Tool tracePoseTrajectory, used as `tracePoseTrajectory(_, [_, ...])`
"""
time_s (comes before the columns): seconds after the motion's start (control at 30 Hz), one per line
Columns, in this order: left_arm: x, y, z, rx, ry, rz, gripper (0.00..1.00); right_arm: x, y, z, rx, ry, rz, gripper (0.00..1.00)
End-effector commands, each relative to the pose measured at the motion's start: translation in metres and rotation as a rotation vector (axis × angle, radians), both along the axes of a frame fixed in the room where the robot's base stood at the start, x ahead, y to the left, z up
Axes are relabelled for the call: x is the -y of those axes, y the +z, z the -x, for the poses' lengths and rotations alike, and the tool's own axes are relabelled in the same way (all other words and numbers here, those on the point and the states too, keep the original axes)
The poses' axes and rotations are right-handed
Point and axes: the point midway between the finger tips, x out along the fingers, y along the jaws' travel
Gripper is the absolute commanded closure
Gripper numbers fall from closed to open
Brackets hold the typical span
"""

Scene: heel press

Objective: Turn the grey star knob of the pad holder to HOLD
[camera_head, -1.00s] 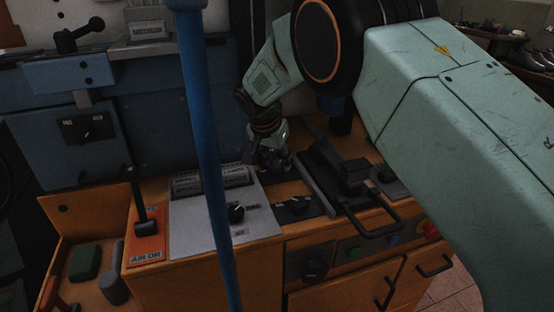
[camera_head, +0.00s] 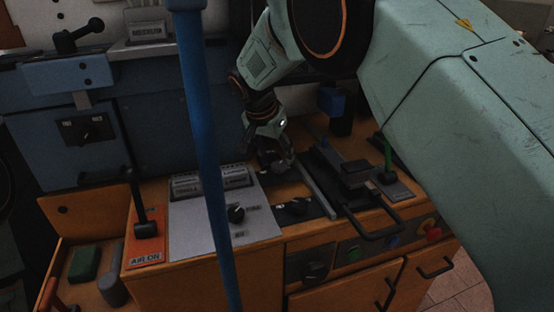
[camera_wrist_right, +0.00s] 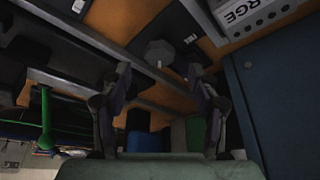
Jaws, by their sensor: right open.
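My left gripper is not in view.
A blue upright pole (camera_head: 213,160) crosses the head view. The grey panel (camera_head: 190,238) with a black knob lies left of the plate. A black slide with a loop handle (camera_head: 378,228) lies right. A green lever (camera_head: 388,158) stands further right. An AIR ON lever (camera_head: 146,229) is far left.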

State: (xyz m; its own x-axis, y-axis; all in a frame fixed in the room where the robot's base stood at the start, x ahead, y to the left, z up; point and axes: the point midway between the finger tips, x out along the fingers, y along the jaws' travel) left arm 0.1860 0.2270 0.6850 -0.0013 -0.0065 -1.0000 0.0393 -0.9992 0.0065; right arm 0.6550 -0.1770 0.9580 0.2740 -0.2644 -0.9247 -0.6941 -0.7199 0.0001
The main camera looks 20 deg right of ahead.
Motion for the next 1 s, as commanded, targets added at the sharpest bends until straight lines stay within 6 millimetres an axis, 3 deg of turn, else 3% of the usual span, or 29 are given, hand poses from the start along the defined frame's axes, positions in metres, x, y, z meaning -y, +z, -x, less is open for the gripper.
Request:
tracePoseTrajectory(0.2, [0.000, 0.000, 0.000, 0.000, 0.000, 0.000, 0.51, -0.012, 0.043, 0.012, 0.003, 0.000, 0.001, 0.39])
tracePoseTrajectory(0.4, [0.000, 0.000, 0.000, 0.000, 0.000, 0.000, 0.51, -0.019, 0.066, 0.020, 0.000, 0.000, 0.001, 0.39])
tracePoseTrajectory(1.0, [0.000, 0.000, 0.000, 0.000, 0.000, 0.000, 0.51, -0.021, 0.073, 0.022, -0.001, 0.001, 0.001, 0.39])
